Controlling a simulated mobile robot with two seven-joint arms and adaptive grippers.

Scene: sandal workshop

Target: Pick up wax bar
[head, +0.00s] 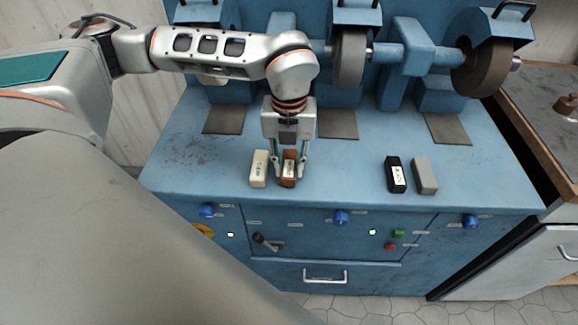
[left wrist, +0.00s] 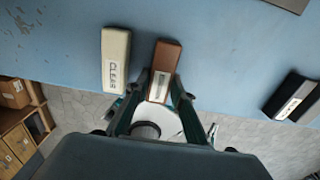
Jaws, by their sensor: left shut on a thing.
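My left gripper (head: 290,173) points down over the blue bench, its fingers on either side of a brown wax bar (head: 289,181), shut on it. The brown bar also shows in the left wrist view (left wrist: 165,57), between the fingertips, with a pale label partly hidden. It appears to be at bench level; I cannot tell whether it still touches the surface. A cream bar (head: 258,168), labelled CLEAR in the left wrist view (left wrist: 116,58), lies just left of it, apart. A black bar (head: 396,174) and a grey bar (head: 425,176) lie farther right. My right gripper is not in view.
The blue bench (head: 345,168) is clear between the brown and black bars. Grinding wheels (head: 349,57) and their housings stand at the back. Its front panel has knobs (head: 341,217) and a drawer handle (head: 325,276). A wooden-edged cabinet (head: 540,140) stands at right.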

